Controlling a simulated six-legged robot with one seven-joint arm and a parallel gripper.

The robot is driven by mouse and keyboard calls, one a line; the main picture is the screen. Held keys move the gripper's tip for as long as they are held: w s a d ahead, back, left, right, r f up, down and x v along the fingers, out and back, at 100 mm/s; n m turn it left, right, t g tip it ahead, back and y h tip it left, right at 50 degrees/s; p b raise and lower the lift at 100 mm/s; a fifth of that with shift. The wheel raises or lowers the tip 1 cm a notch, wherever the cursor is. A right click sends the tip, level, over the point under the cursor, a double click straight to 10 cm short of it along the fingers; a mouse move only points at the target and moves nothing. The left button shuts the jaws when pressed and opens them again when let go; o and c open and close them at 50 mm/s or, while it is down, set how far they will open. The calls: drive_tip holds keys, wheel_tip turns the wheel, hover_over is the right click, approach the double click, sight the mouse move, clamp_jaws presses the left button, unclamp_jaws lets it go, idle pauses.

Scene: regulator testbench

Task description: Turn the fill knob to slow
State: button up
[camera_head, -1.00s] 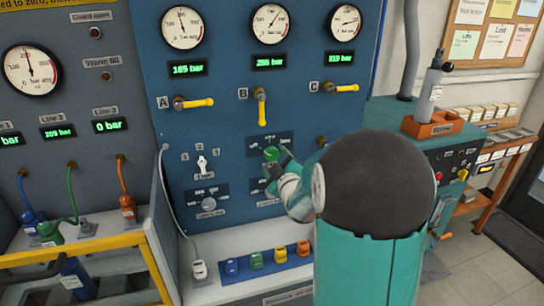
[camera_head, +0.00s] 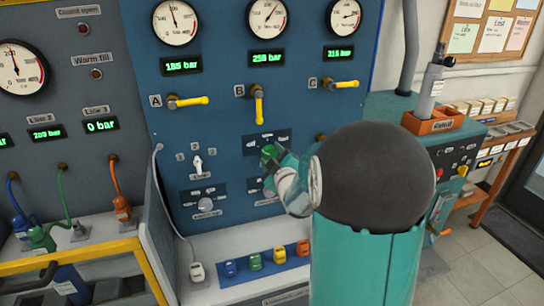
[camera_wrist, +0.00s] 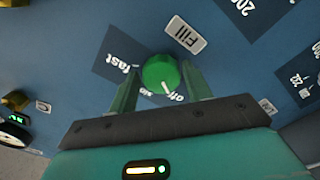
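The fill knob is round and green (camera_wrist: 160,73), on a dark label plate of the blue panel. It also shows in the head view (camera_head: 269,151). Its white pointer points to the lower right in the wrist view, close to the word "off". "Slow" is just left of that, partly covered, and "fast" is farther left. In the head view my arm hides part of the panel right of the knob.
Yellow valve handles A (camera_head: 188,101), B (camera_head: 259,107) and C (camera_head: 343,84) are above the knob. A white selector (camera_head: 198,165) is to its left. Several coloured blocks sit on the ledge below (camera_head: 254,261). A side bench (camera_head: 433,121) stands at right.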

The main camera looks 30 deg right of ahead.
drive_tip(key=shift+w+f, duration=0.1)
drive_tip(key=c, duration=0.6)
drive_tip(key=shift+o, duration=0.2)
drive_tip(key=shift+m, duration=0.4)
drive_tip(key=m, duration=0.5)
drive_tip(key=shift+a, duration=0.1)
drive_tip(key=m, duration=0.5)
drive_tip(key=shift+m, duration=0.4)
drive_tip(key=o, duration=1)
